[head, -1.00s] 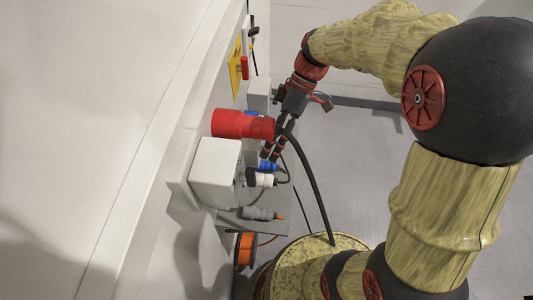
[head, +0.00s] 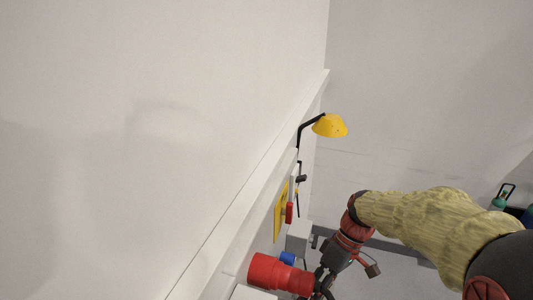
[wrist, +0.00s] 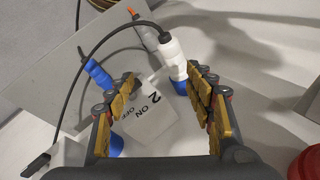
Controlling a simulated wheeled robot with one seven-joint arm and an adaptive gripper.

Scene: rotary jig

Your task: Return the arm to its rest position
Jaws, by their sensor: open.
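My gripper (head: 322,291) is at the bottom of the head view, just right of a large red connector (head: 280,275) on the wall-side fixture. Its fingertips are partly cut off there. In the wrist view my gripper (wrist: 160,88) shows two yellow-padded fingers spread apart with nothing gripped. Beyond and between them is a white box face (wrist: 150,108) marked "2 ON OFF". A white plug with a blue ring (wrist: 173,62) is close to the right finger, and a blue plug (wrist: 98,73) is near the left one; I cannot tell whether they touch.
A yellow plate (head: 280,213) with a red knob (head: 289,212) and a grey box (head: 299,238) are on the wall. A yellow lamp (head: 330,125) juts out above. A dark cable (wrist: 72,85) loops near the left finger. Part of something red (wrist: 306,164) shows at the lower right.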

